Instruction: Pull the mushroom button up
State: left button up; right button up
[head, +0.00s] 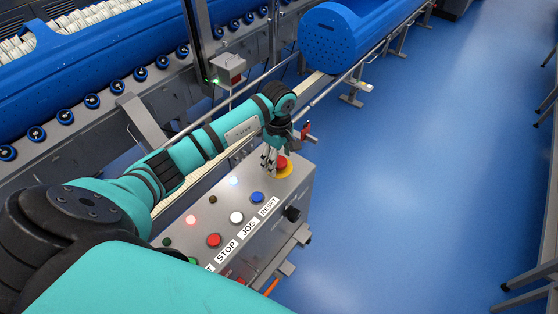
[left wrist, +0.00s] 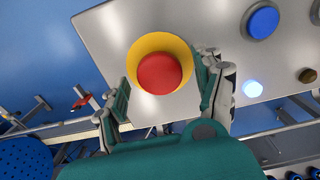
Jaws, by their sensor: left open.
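The mushroom button (head: 282,162) is red on a yellow disc, at the far right end of the grey control panel's top. In the left wrist view the red button (left wrist: 160,74) shows large, with the yellow ring around it. My left gripper (head: 271,158) is over the panel just beside the button. In the left wrist view its two fingers (left wrist: 162,90) are spread apart, one on each side of the button, with nothing between them gripped. I cannot tell how high the fingertips are above the panel. My right gripper is not in view.
The control panel (head: 262,222) also carries a blue button (head: 257,197), a white button (head: 236,217), a red button (head: 213,240) and lit lamps. A conveyor with a blue tub (head: 338,38) runs behind it. Blue floor (head: 420,180) is open to the right.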

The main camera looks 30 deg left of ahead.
pick_arm(q)
jog(key=shift+f+b, duration=0.85)
jog(key=shift+f, duration=0.15)
jog(key=shift+r, duration=0.2)
jog(key=c, duration=1.1)
jog(key=shift+c, duration=0.2)
jog(key=shift+r, duration=0.35)
jog(key=o, duration=1.1)
jog(key=shift+o, duration=0.2)
jog(key=shift+r+p, duration=2.35)
jog(key=shift+r, duration=1.65)
